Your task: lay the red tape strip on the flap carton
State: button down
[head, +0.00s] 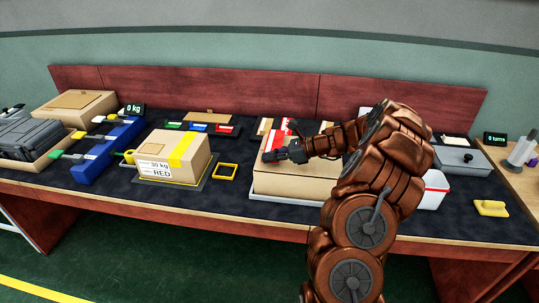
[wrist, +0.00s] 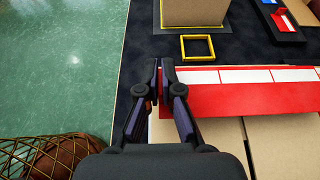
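The red tape strip (wrist: 250,99), with white patches along one edge, extends to the right from my gripper in the wrist view. It also shows beyond my gripper in the head view (head: 282,131). The flap carton (head: 290,184) is a brown box under my gripper; its top flaps and a seam show below the strip in the wrist view (wrist: 217,132). The strip is over the carton's top; I cannot tell whether it touches all along. My gripper (wrist: 159,66) has its fingers nearly together, with red showing between them at the strip's left end.
A taped carton marked RED (head: 165,172) stands left of the flap carton, with a yellow square frame (head: 225,171) between them. Small colored trays (head: 197,127) lie behind. A white and red box (head: 436,187) and a grey box (head: 462,158) stand to the right.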

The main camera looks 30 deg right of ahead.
jog(key=shift+f+b, duration=0.3)
jog(key=shift+f, duration=0.9)
jog(key=c, duration=1.2)
grip_release()
jog(key=shift+c, duration=0.2)
jog(key=v, duration=1.2)
